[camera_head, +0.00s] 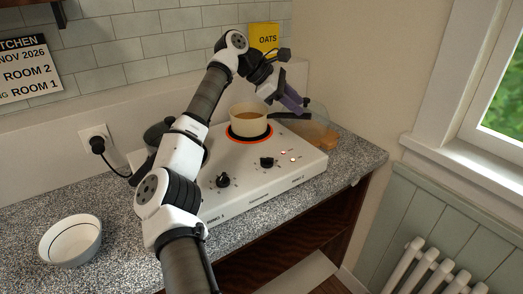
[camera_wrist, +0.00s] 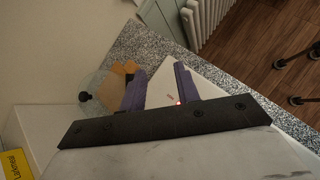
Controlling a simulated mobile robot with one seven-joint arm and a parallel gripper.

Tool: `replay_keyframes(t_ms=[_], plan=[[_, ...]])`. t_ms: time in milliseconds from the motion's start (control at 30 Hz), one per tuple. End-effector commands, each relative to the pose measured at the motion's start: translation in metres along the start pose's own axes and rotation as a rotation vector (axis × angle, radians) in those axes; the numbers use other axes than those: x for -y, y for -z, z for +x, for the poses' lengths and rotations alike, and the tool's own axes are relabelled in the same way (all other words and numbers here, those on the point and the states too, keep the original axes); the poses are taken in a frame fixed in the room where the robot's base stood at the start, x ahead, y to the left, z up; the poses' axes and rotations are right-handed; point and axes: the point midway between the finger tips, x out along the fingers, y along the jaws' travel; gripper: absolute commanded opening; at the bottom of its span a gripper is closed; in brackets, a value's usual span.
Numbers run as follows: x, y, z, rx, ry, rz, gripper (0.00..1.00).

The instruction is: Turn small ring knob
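The white two-ring cooker (camera_head: 240,205) stands on the speckled worktop. Its top has two black knobs, a left knob (camera_head: 222,181) and a right knob (camera_head: 267,162); I cannot tell which one serves the small ring. A cream pot (camera_head: 248,119) with yellowish-brown contents sits on a glowing orange ring. No knob is visible there.
A clear lid (camera_wrist: 92,88) and orange-brown pieces (camera_head: 322,137) lie right of the cooker. A dark pot (camera_head: 154,134) is partly behind my arm. A white bowl (camera_head: 71,240) stands front left. A yellow oats box (camera_head: 264,38) stands at the back.

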Motion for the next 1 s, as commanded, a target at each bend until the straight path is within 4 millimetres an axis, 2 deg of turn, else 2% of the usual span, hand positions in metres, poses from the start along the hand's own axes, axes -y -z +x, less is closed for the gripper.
replay_keyframes(t_ms=[33,133,233,367,567,1000], plan=[[0.005,0.024,-0.022,-0.111,0.031,-0.009,0.32],[0.02,0.061,-0.057,-0.278,0.109,-0.034,0.32],[0.032,0.08,-0.083,-0.374,0.165,-0.059,0.32],[0.041,0.091,-0.095,-0.421,0.199,-0.077,0.32],[0.046,0.101,-0.076,-0.422,0.205,-0.076,0.32],[0.065,0.133,0.003,-0.418,0.203,-0.076,0.32]])
